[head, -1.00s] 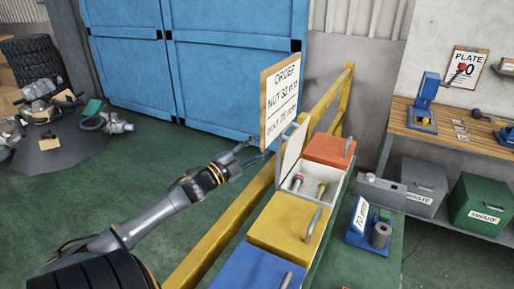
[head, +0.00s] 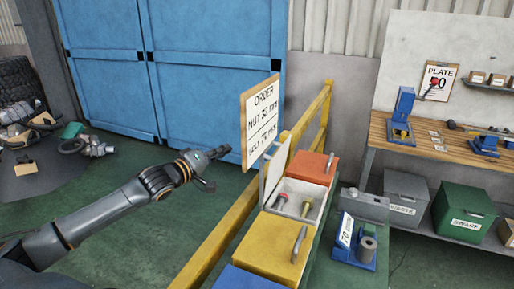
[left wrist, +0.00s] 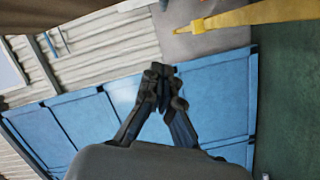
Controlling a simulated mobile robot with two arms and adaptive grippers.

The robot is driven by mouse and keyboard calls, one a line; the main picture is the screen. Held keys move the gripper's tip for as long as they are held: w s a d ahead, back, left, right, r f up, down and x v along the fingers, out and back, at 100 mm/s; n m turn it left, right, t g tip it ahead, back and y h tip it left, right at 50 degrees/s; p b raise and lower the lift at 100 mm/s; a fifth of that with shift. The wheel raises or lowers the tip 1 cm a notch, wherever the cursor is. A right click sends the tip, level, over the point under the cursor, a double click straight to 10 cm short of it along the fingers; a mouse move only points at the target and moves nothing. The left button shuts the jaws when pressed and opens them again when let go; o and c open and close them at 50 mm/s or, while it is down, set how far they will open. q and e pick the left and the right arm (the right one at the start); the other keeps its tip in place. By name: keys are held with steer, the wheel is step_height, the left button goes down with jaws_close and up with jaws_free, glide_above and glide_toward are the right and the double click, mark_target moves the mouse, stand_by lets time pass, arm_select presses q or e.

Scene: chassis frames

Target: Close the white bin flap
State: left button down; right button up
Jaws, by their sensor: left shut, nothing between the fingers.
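The white bin (head: 318,208) stands between the orange bin and the yellow bin, and its flap (head: 275,172) is open, standing up on the left side. Two bolt-like parts, one with a red head and one yellowish, lie inside. My left gripper (head: 212,165) is left of the flap, apart from it, in front of the blue cabinet. In the left wrist view my left gripper (left wrist: 161,70) is shut with its fingertips together and empty. My right gripper is in neither view.
The orange bin (head: 313,166) and yellow bin (head: 268,246) have closed lids with handles. A yellow rail (head: 222,240) runs between my left arm and the bins. An order sign (head: 260,118) stands behind the flap. A blue fixture (head: 346,253) sits to the right.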

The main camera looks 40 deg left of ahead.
arm_select(q)
steer(key=w+d+f+n, duration=0.1)
steer(key=w, duration=0.4)
steer(key=w+d+f+n+p, duration=0.1)
steer(key=w+d, duration=0.1)
steer(key=w, duration=0.4)
steer(key=shift+d+n, duration=0.25)
steer(key=shift+n, duration=0.05)
stand_by(0.5)
